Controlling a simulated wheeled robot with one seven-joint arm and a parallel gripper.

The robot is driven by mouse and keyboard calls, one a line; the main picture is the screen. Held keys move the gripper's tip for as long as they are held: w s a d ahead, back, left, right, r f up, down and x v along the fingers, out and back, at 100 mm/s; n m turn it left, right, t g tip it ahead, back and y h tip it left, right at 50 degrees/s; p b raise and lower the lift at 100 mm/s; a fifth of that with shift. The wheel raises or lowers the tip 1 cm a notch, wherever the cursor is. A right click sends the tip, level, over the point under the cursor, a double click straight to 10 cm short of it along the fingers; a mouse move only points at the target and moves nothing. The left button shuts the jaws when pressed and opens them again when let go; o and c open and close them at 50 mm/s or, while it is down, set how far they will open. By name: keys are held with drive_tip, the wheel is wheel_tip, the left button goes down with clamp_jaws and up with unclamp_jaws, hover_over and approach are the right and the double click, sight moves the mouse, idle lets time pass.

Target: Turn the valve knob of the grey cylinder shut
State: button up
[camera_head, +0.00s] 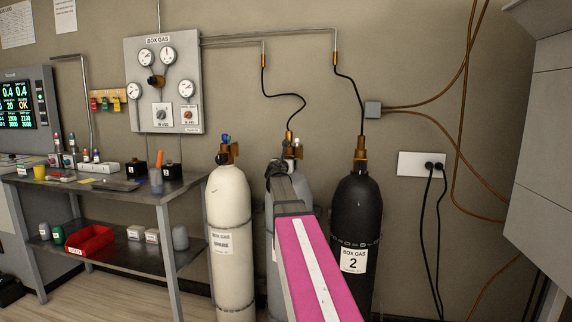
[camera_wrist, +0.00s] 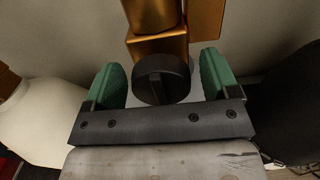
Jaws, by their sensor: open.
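The grey cylinder (camera_head: 273,240) stands between a white and a black cylinder in the head view, largely hidden behind my pink arm. Its brass valve (camera_head: 290,141) shows at the top, with a dark hose rising from it. In the wrist view the valve knob (camera_wrist: 160,79) is a dark round disc with a raised bar across its face, in front of the brass valve body (camera_wrist: 158,45). My gripper (camera_wrist: 163,77) is open, with one green finger on each side of the knob and a visible gap on both sides. In the head view my fingers cannot be made out.
The white cylinder (camera_head: 231,218) stands close on the left and the black cylinder (camera_head: 357,215) close on the right. A metal shelf table (camera_head: 115,196) is further left. A gauge panel (camera_head: 163,85) hangs on the wall behind. A grey cabinet (camera_head: 545,130) is at the right.

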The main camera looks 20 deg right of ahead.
drive_tip(key=c, duration=0.9)
drive_tip(key=shift+o, duration=0.3)
drive_tip(key=shift+m, duration=0.3)
drive_tip(key=shift+s+d+f+m, duration=0.1)
drive_tip(key=shift+m, duration=2.6)
drive_tip(key=o, duration=0.8)
drive_tip(key=shift+o, duration=0.2)
